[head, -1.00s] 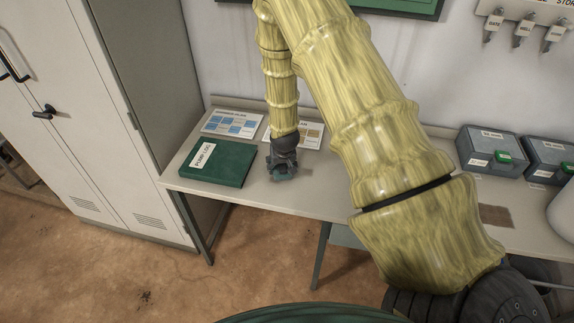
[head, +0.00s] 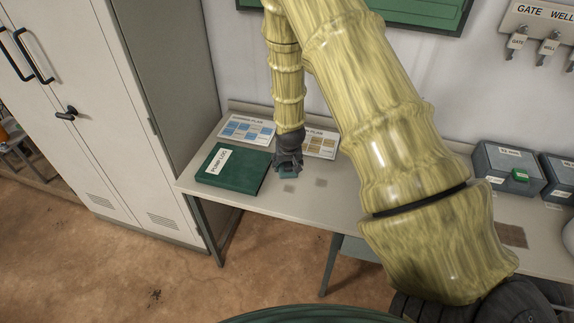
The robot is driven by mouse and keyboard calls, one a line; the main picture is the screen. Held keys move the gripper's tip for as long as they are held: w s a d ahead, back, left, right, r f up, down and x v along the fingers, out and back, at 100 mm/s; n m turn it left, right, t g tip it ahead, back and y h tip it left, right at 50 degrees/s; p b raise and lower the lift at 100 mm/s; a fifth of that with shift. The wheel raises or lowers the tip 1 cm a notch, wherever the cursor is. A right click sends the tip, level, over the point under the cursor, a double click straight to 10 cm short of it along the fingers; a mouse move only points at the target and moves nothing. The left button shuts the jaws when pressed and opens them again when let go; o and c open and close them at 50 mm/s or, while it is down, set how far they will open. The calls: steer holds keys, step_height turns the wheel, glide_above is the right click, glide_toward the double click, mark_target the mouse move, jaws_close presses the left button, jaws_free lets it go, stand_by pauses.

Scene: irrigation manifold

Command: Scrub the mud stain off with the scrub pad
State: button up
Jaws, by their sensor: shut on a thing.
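My gripper (head: 288,168) points down at the left part of the table (head: 345,205), just right of the green pump log book. It is shut on a small teal scrub pad (head: 289,174), mostly hidden by the fingers. The pad is at or just above the tabletop; I cannot tell if it touches. Two faint grey-brown patches show by it, one just in front (head: 289,188) and one to the right (head: 321,183); they look like the mud stain. A darker brown rectangular patch (head: 512,236) lies further right; I cannot tell what it is.
The pump log book (head: 233,168) lies left of the gripper. Two printed plan sheets (head: 247,129) lie behind it, one partly behind my gripper. Grey boxes (head: 508,168) stand at the right, below hanging keys (head: 517,41). A tall cabinet (head: 110,110) stands at the left.

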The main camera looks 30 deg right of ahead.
step_height(320, 180, up, 2)
steer(key=shift+r+p, duration=0.2)
steer(key=shift+p, duration=0.25)
steer(key=shift+a, duration=0.1)
steer(key=shift+f, duration=0.1)
